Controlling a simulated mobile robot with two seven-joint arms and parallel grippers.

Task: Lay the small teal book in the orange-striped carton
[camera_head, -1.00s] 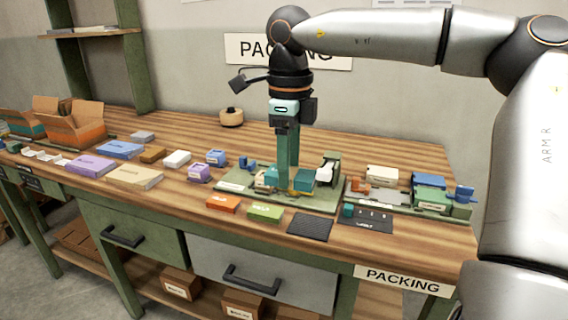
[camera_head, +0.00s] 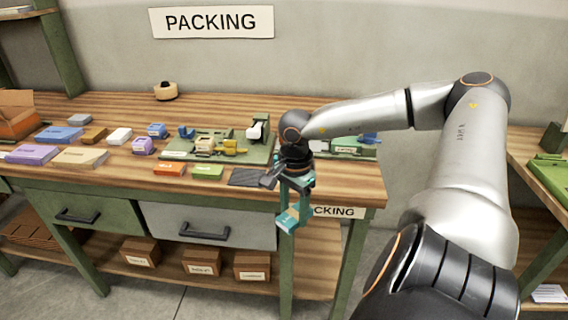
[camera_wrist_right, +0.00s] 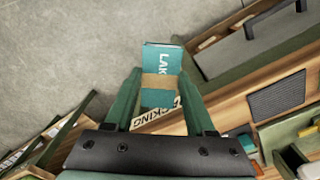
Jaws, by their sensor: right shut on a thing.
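The small teal book (camera_wrist_right: 162,57) has white lettering and a tan band. My right gripper (camera_wrist_right: 160,92) is shut on it in the right wrist view. In the head view, the right gripper (camera_head: 296,207) hangs just in front of the workbench's front edge, near its right end, with the teal book (camera_head: 288,221) at its fingertips. The orange-striped carton (camera_head: 16,124) stands at the far left of the bench, flaps up, cut off by the picture edge. Its inside is hidden. It is far from the gripper. My left gripper is not in view.
The wooden bench (camera_head: 335,187) holds several flat boxes and books, including a purple one (camera_head: 33,154) and a cream one (camera_head: 80,157), between gripper and carton. A green tray (camera_head: 258,151) with small items lies behind. A tape roll (camera_head: 166,91) stands at the back.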

